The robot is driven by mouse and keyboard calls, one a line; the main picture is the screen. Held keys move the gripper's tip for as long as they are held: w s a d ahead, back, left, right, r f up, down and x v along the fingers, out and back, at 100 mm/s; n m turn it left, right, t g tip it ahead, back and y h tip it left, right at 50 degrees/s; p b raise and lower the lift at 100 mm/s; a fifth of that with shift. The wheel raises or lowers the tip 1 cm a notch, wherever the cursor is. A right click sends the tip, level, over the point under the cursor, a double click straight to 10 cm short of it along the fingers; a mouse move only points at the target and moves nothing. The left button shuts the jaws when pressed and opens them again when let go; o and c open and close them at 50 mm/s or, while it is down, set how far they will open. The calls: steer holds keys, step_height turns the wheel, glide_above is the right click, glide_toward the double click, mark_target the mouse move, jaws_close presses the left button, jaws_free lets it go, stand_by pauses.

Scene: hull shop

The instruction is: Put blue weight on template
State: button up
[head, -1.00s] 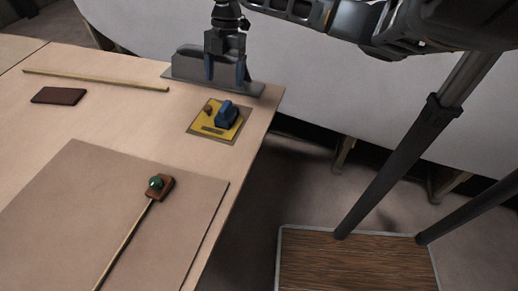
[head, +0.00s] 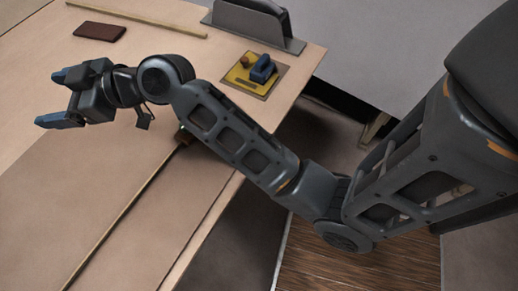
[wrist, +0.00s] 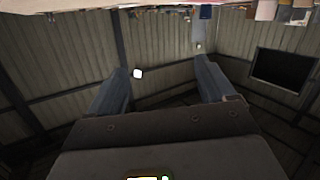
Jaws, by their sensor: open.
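A blue block with a raised grip, which looks like the blue weight (head: 262,70), sits on a yellow plate (head: 240,77) near the table's right edge in the head view. The yellow plate looks like the template and has a small brown knob left of the blue block. My gripper (head: 52,98) is open and empty, pointing left above the table, well apart from the blue block. The wrist view shows both fingers (wrist: 162,85) spread with nothing between them; it faces the walls.
A grey metal stand (head: 255,22) is behind the yellow plate. A dark red block (head: 100,32) and a wooden strip (head: 150,20) lie at the back left. A thin rod (head: 125,210) lies on a large brown sheet (head: 60,190), its far end mostly behind my arm.

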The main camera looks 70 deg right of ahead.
steer(key=s+a+f+m+h, duration=0.2)
steer(key=s+f+m, duration=0.1)
steer(key=s, duration=0.5)
steer(key=s+a+f+m+h, duration=0.2)
steer(key=s+f, duration=0.1)
steer(key=s, duration=0.5)
steer(key=s+a+f+m+h, duration=0.2)
steer(key=s+f+m, duration=0.1)
steer(key=s, duration=0.5)
steer(key=s+d+r+n, duration=0.1)
steer(key=s+d+r, duration=0.1)
steer(key=s, duration=0.7)
steer(key=s+d+r+n+y, duration=0.1)
steer(key=s+d+r+n, duration=0.1)
steer(key=s, duration=0.6)
steer(key=shift+s+d+r+g, duration=0.35)
steer(key=shift+d+r, duration=0.15)
steer(key=shift+d, duration=0.75)
